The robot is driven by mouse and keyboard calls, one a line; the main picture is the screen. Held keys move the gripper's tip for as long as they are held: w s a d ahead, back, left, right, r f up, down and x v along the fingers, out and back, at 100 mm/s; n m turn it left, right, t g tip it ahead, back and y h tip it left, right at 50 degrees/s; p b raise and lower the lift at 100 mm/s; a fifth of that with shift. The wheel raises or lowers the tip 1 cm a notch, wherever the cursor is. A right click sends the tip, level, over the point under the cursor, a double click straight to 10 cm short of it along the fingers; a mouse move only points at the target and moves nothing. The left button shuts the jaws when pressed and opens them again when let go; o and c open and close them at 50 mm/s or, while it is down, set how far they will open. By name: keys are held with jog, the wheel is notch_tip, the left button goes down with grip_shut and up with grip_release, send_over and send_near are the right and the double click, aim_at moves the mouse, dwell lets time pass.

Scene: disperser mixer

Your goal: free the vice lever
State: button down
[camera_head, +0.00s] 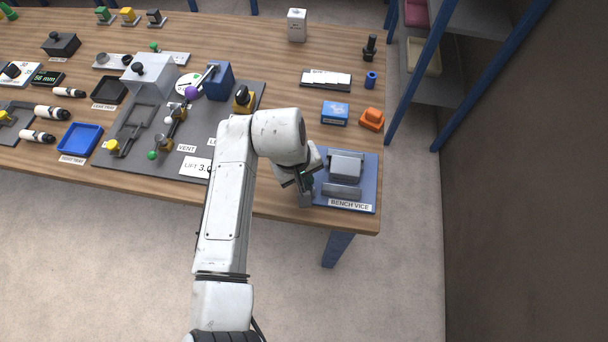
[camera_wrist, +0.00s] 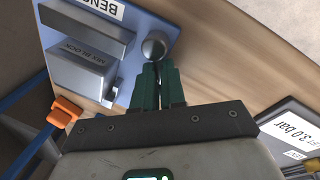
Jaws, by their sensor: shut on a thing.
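The bench vice (camera_head: 365,196) stands on a blue base at the right front corner of the table. Its grey jaws show in the wrist view (camera_wrist: 110,42), with a grey block labelled MIX BLOCK (camera_wrist: 75,82) beside them. The vice lever shows as a round grey knob (camera_wrist: 154,46) at the vice's side. My gripper (camera_wrist: 156,66) has its green fingers close together, shut on the lever just under the knob. In the head view my gripper (camera_head: 305,182) is at the left side of the vice, and my wrist hides most of the lever.
An orange object (camera_head: 371,118) and a blue box (camera_head: 335,113) lie behind the vice. The grey mixer plate (camera_head: 225,103) with valves lies to the left. Blue shelf posts (camera_head: 407,80) stand at the right. The table's front edge is close to the vice.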

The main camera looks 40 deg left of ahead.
jog(key=shift+w+r+p, duration=0.2)
jog(key=shift+r+p, duration=0.05)
jog(key=shift+p, duration=0.25)
jog(key=shift+m, duration=0.4)
jog(key=shift+f+p, duration=0.15)
jog(key=shift+p, duration=0.3)
jog(key=c, duration=1.3)
grip_release()
jog(key=shift+f, duration=0.1)
jog(key=shift+o, duration=0.2)
jog(key=shift+s, duration=0.1)
notch_tip(320, 180, up, 11)
jog(key=s+a+b, duration=0.1)
jog(key=shift+s+f, duration=0.2)
jog(key=shift+s, duration=0.2)
